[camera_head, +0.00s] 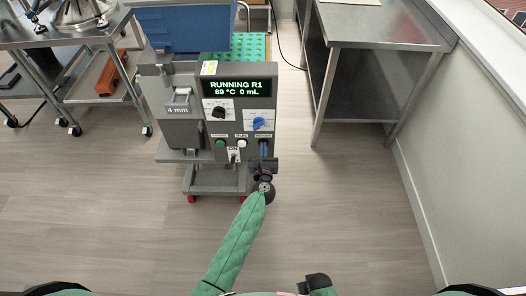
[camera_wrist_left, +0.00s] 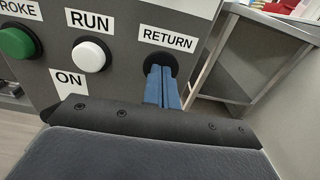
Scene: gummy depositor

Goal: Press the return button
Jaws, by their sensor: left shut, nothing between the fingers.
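The depositor's grey control panel (camera_head: 240,101) faces me, and its screen (camera_head: 237,88) reads "RUNNING R1, 89 °C, 0 mL". The return button's dark round surround (camera_wrist_left: 160,56) shows under the RETURN label in the left wrist view. My left gripper (camera_wrist_left: 161,74) is shut and empty, with its blue fingertips right in front of that surround. The fingers cover the button's middle, so I cannot tell whether they touch it or how deep it sits. In the head view the left gripper (camera_head: 264,148) is at the panel's lower right.
A white RUN button (camera_wrist_left: 89,56) and a green button (camera_wrist_left: 16,43) sit left of RETURN. Two knobs, black (camera_head: 218,112) and blue (camera_head: 259,123), are above. A steel table (camera_head: 385,25) stands at right, a cart (camera_head: 60,30) at left. Floor in front is clear.

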